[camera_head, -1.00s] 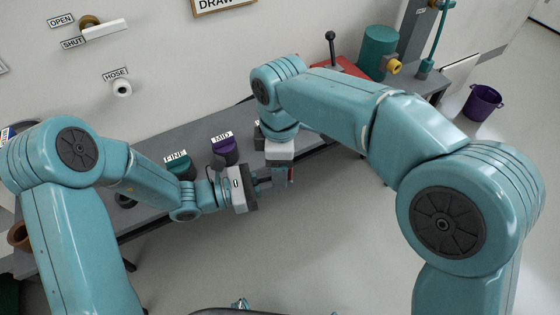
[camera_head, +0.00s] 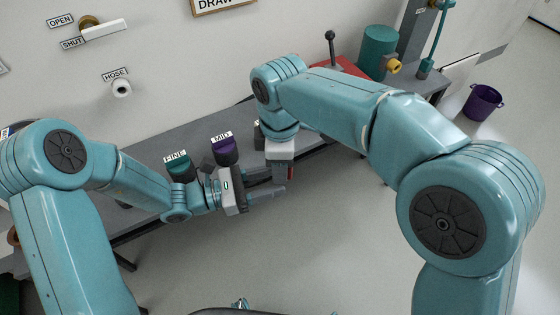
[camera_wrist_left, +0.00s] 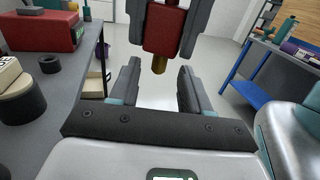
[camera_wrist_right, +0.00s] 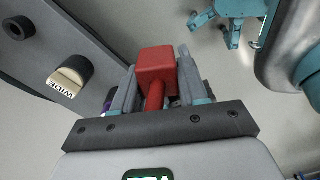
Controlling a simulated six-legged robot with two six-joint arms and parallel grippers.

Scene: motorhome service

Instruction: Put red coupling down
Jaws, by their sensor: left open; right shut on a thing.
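The red coupling (camera_wrist_right: 157,68) is a red block with a red stem, clamped between the fingers of my right gripper (camera_wrist_right: 157,85). In the left wrist view the coupling (camera_wrist_left: 164,30) hangs from the right gripper's fingers, with a brass tip pointing down. In the head view only a sliver of the coupling (camera_head: 291,172) shows below the right hand. My left gripper (camera_head: 265,184) is open and empty, pointing right towards the coupling. Its spread fingers (camera_wrist_left: 159,84) stand apart from the coupling, just short of it.
A grey bench (camera_head: 190,134) runs along the wall, bearing the teal FINE (camera_head: 179,168) and purple MID (camera_head: 224,150) pieces and a beige WIDE piece (camera_wrist_right: 70,78). A red box (camera_wrist_left: 42,28) stands further along. A purple bucket (camera_head: 482,103) is on otherwise open floor.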

